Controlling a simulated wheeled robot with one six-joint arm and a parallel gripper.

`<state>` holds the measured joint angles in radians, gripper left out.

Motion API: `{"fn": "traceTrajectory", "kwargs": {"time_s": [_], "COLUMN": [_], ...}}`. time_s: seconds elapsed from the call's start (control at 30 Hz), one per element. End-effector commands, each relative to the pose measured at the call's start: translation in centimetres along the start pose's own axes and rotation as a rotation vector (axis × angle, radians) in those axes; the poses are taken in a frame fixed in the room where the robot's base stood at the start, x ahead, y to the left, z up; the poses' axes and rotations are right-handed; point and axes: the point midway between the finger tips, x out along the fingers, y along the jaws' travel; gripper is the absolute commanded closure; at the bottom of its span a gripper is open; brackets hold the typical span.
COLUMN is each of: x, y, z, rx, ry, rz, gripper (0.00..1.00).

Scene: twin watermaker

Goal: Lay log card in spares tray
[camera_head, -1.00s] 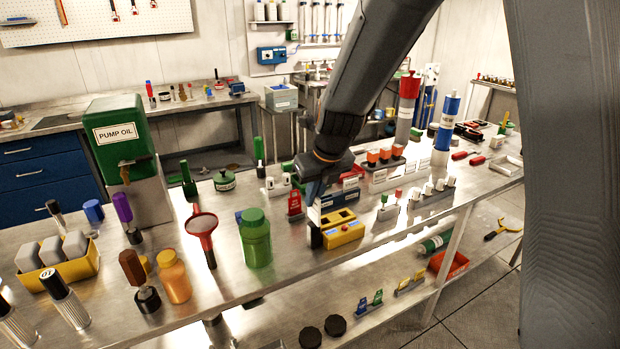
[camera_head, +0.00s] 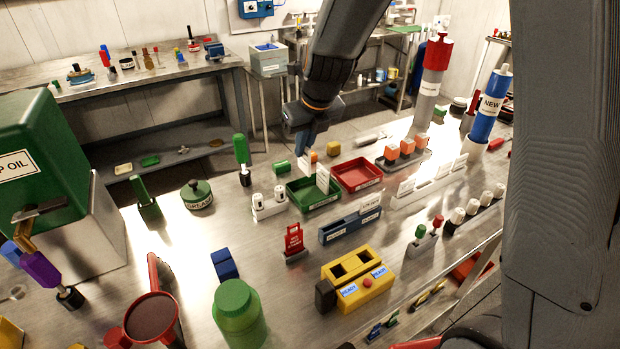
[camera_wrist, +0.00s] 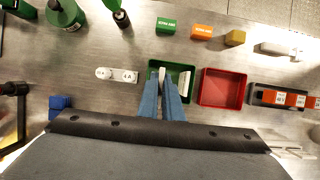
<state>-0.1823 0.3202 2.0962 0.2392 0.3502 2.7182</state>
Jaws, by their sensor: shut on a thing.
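My gripper (camera_head: 305,150) is over the green tray (camera_head: 318,204), with its fingers pointing down. In the wrist view its two blue fingers (camera_wrist: 163,80) are close together, shut on a thin white card (camera_wrist: 162,72) seen nearly edge-on. The green tray shows around the fingertips in the wrist view (camera_wrist: 183,124). Another white upright piece (camera_wrist: 187,83) shows at the tray's right side, apart from the fingers. A red tray (camera_head: 358,186) stands just right of the green one. The tray labels are too small to read, so I cannot tell which is the spares tray.
A blue-grey holder (camera_head: 350,229) with white cards stands in front of the trays. A white block with two white knobs (camera_head: 268,208) is left of the green tray. Green and orange blocks (camera_wrist: 202,32) lie behind the trays. A red tag stand (camera_head: 294,240) is nearer.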

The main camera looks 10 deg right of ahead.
Motion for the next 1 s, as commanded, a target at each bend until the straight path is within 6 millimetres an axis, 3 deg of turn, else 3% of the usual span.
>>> {"fn": "traceTrajectory", "kwargs": {"time_s": [0.13, 0.4, 0.8, 1.0], "x": [0.8, 5.0, 9.1, 9.3], "y": [0.0, 0.0, 0.0, 0.0], "z": [-0.4, -2.2, -3.8, -3.9], "rx": [0.000, 0.001, 0.001, -0.001], "ry": [0.002, 0.004, 0.002, 0.000], "rz": [0.001, -0.001, -0.001, -0.001], "gripper": [1.00, 1.00, 1.00, 1.00]}}
